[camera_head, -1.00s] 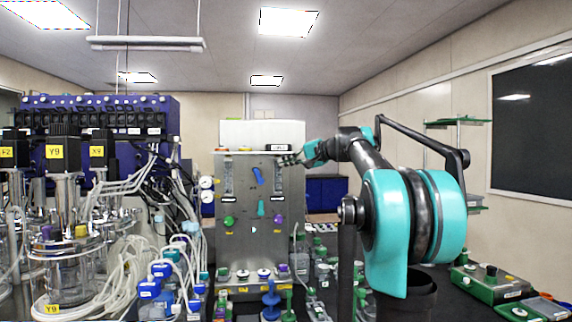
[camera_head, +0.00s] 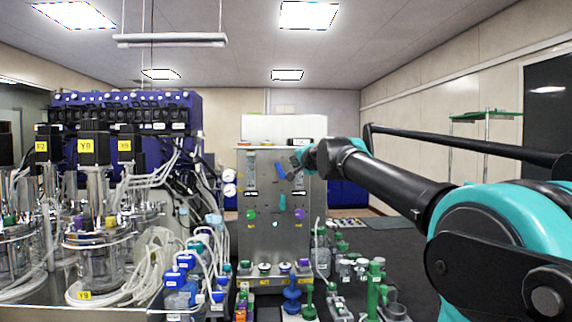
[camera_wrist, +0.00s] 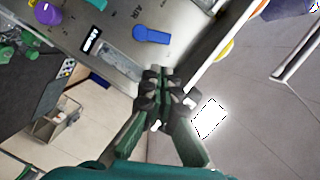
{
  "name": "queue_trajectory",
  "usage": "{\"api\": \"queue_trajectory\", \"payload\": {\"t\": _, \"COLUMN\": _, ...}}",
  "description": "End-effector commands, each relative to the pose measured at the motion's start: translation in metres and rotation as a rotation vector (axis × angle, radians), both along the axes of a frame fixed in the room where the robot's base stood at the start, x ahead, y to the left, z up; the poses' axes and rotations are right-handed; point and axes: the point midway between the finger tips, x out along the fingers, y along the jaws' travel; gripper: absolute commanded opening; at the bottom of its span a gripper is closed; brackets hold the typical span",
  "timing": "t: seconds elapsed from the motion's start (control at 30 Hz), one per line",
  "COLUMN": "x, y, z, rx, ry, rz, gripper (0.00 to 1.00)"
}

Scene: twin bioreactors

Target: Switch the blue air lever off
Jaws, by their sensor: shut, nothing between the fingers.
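The blue air lever (camera_head: 281,172) is on the upper part of a grey metal panel (camera_head: 262,235), tilted in the head view. In the wrist view the blue lever (camera_wrist: 151,35) lies on the panel near a printed "AIR" label. My gripper (camera_head: 294,164) is just right of the lever in the head view. In the wrist view my gripper's fingertips (camera_wrist: 165,88) are together and empty, with a visible gap in the picture between them and the lever. I cannot tell the exact depth between them.
Below the lever are a teal lever (camera_head: 282,203), a green knob (camera_head: 251,215) and a purple knob (camera_head: 299,213). Glass vessels and tubing (camera_head: 150,260) crowd the left. Bottles (camera_head: 180,280) stand in front. The floor right of the panel is partly open.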

Motion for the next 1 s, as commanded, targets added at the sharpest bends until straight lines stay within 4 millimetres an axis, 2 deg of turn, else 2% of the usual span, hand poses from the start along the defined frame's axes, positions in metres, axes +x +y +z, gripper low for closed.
{"api": "queue_trajectory", "payload": {"t": 0.37, "x": -0.002, "y": 0.0, "z": 0.001, "rx": 0.0, "ry": -0.011, "rz": -0.012, "gripper": 0.0}}
{"api": "queue_trajectory", "payload": {"t": 0.53, "x": 0.005, "y": 0.002, "z": 0.001, "rx": 0.0, "ry": -0.01, "rz": -0.011, "gripper": 0.0}}
{"api": "queue_trajectory", "payload": {"t": 1.0, "x": 0.073, "y": 0.019, "z": -0.007, "rx": -0.001, "ry": -0.01, "rz": -0.01, "gripper": 0.0}}
